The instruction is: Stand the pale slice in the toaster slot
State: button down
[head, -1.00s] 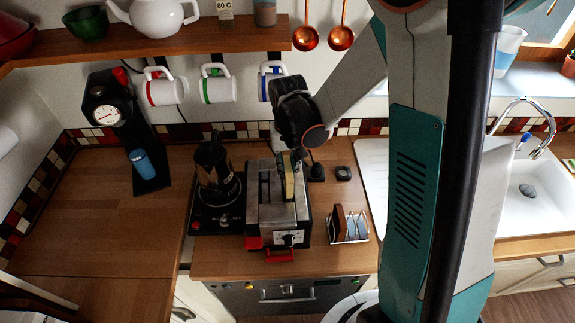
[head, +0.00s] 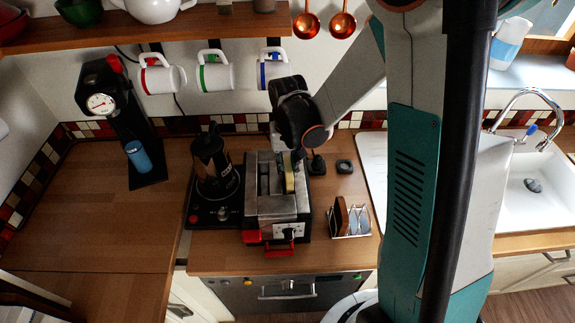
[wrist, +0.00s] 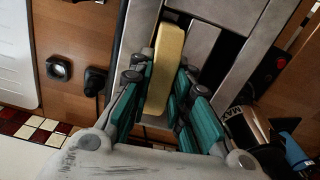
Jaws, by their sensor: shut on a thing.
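The pale slice (head: 289,172) is upright and edge-on at the right-hand slot of the metal toaster (head: 277,207). Its lower part is hidden, and I cannot tell how deep it sits in the slot. The left slot (head: 264,178) looks empty. My gripper (wrist: 162,103) is shut on the slice, with teal finger pads on either side of its near end. In the wrist view the yellowish slice (wrist: 167,58) runs along the toaster top (wrist: 210,48). In the head view my wrist hides most of the fingers.
A moka pot (head: 213,165) stands on a dark hob left of the toaster. A wire rack (head: 352,228) with a brown slice is to the right. Mugs (head: 216,75) hang above, under the wooden shelf (head: 150,34).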

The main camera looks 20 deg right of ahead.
jog(key=shift+f+b, duration=0.45)
jog(key=shift+f, duration=0.1)
jog(key=c, duration=1.4)
grip_release()
notch_tip(320, 180, up, 12)
jog(key=shift+r, duration=0.1)
